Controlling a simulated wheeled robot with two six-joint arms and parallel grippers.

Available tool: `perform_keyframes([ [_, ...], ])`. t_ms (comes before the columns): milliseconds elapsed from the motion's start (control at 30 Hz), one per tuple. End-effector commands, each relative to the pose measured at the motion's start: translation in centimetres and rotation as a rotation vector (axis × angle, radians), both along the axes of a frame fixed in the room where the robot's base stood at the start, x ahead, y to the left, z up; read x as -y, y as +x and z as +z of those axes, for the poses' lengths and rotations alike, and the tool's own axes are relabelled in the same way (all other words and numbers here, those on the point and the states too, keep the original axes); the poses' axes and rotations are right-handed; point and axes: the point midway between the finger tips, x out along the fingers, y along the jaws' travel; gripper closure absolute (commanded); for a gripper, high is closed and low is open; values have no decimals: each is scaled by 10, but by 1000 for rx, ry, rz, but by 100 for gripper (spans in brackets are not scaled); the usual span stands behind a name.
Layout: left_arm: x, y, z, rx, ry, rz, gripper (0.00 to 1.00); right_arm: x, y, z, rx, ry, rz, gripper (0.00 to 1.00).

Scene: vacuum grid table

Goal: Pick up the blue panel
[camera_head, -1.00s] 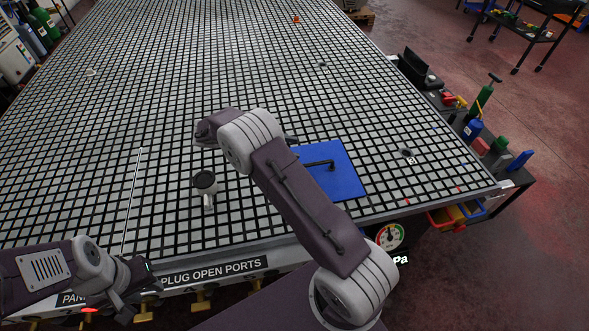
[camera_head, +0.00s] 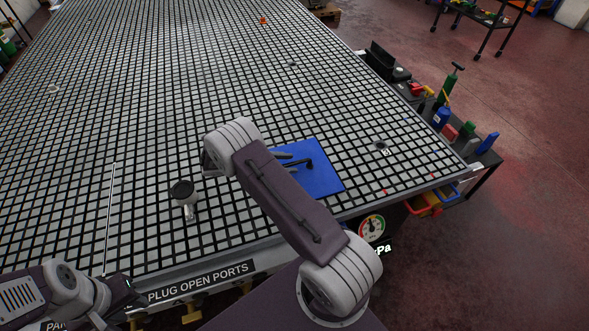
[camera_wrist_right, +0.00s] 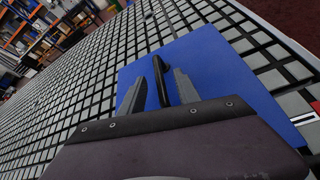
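The blue panel (camera_head: 322,182) lies flat on the grid table near its front right edge. A black bar handle (camera_head: 308,162) stands on it. My right arm covers the panel's left part in the head view. In the right wrist view, the blue panel (camera_wrist_right: 225,65) fills the middle right. My right gripper (camera_wrist_right: 160,82) is open, with one finger on each side of the black handle (camera_wrist_right: 163,82) in the picture. I see no finger clearly touching it. My left gripper (camera_head: 122,298) is at the lower left, beside the table's front edge and away from the panel; its fingers are unclear.
A pressure gauge (camera_head: 371,228) is at the front edge. Bottles and tools (camera_head: 450,115) stand on a side shelf at right. Much of the grid is bare.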

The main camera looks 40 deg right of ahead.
Motion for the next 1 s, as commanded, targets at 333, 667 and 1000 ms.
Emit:
perform_keyframes([
  [333,0,0,1,0,0,0,64,7,-1,-4,-1,0,1,78],
  [667,0,0,1,0,0,0,64,6,-1,-4,0,1,0,100],
  [1000,0,0,1,0,0,0,64,6,-2,-4,0,1,0,100],
])
